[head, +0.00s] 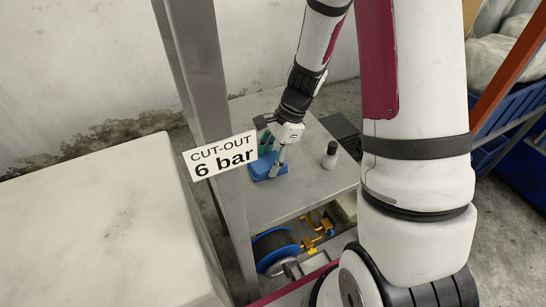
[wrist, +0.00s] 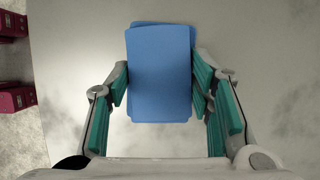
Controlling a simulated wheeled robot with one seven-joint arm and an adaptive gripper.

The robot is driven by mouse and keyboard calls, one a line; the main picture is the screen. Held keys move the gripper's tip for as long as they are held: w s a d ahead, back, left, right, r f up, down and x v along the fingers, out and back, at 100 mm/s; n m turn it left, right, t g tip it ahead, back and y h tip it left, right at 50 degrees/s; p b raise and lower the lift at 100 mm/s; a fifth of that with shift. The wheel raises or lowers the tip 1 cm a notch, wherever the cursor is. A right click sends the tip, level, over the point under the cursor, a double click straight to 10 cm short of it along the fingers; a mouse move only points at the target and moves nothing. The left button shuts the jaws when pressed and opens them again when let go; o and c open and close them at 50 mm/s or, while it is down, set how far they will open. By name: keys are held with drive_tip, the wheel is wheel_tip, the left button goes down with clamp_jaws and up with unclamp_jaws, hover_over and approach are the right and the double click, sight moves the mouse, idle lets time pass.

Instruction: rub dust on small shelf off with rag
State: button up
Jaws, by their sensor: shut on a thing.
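The small shelf (head: 310,187) is a grey flat top low beside a metal post. My gripper (head: 270,158) reaches down over its left part. The rag (head: 263,170) is a blue, flat, folded piece. In the wrist view the rag (wrist: 160,60) sits between the teal finger pads of my gripper (wrist: 160,85), which is shut on its sides. The rag is at or just above the shelf top; I cannot tell if it touches. Faint darker smudges show on the pale surface at the right of the wrist view; I cannot tell if they are dust.
A small bottle (head: 330,156) stands on the shelf right of my gripper. A dark flat object (head: 344,132) lies behind it. The post (head: 205,95) and the "CUT-OUT 6 bar" sign (head: 220,155) are close on the left. A blue-rimmed reel (head: 274,250) sits below.

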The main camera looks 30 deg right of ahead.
drive_tip(key=shift+a+f, duration=0.15)
drive_tip(key=shift+a, duration=0.75)
drive_tip(key=shift+r+p, duration=2.25)
drive_tip(key=shift+r, duration=1.35)
